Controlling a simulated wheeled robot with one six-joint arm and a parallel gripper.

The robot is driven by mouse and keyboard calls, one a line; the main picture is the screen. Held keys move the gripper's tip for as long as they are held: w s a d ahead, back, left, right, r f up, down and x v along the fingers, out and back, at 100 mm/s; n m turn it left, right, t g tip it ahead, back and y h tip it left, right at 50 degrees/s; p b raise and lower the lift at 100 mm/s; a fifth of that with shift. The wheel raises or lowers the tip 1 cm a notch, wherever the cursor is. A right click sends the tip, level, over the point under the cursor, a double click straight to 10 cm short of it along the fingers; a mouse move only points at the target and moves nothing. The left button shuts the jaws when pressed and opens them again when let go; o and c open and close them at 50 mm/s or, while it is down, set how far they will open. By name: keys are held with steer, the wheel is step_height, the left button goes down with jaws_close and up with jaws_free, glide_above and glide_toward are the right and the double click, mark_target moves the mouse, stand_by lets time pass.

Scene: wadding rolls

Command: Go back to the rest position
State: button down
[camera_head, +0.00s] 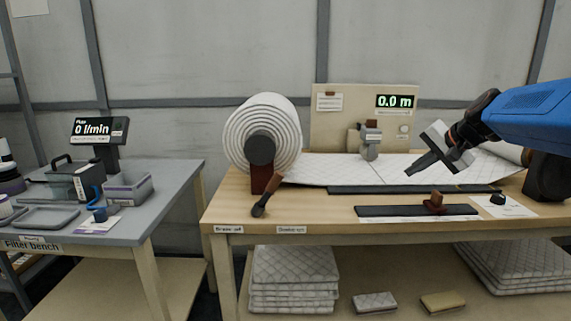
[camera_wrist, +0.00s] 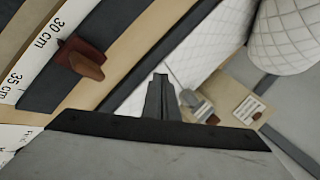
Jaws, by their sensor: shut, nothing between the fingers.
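My gripper (camera_head: 411,172) is on my blue arm, which comes in from the right edge in the head view. It is tilted down to the left, above the white quilted wadding sheet (camera_head: 322,169) on the wooden bench (camera_head: 324,207). Its fingers are together and nothing is held. In the wrist view my gripper (camera_wrist: 159,82) also shows with its fingers closed. The large wadding roll (camera_head: 263,110) stands on its brown holder at the bench's left. It cannot be told whether the gripper touches the sheet, but it appears above it.
A lever with a dark knob (camera_head: 265,200) sticks out at the front left. A cutting strip with a red-brown slider (camera_head: 435,203) lies at the front right. A panel (camera_head: 335,120) with a 0.0 m display stands behind. A grey filter bench (camera_head: 150,204) is to the left.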

steer(key=s+a+f+n+g+h, duration=0.15)
steer(key=s+a+f, duration=0.25)
steer(key=s, duration=0.5)
steer(key=s+a+f+n+g, duration=0.1)
steer(key=s+a+f+n, duration=0.25)
steer(key=s, duration=0.55)
steer(key=s+f+n+h, duration=0.1)
steer(key=s+f+n, duration=0.1)
steer(key=s+f, duration=0.4)
steer(key=s+f+n+h, duration=0.1)
steer(key=s+f+n, duration=0.1)
steer(key=s+f, duration=0.4)
steer(key=s, duration=0.5)
steer(key=shift+g, duration=0.35)
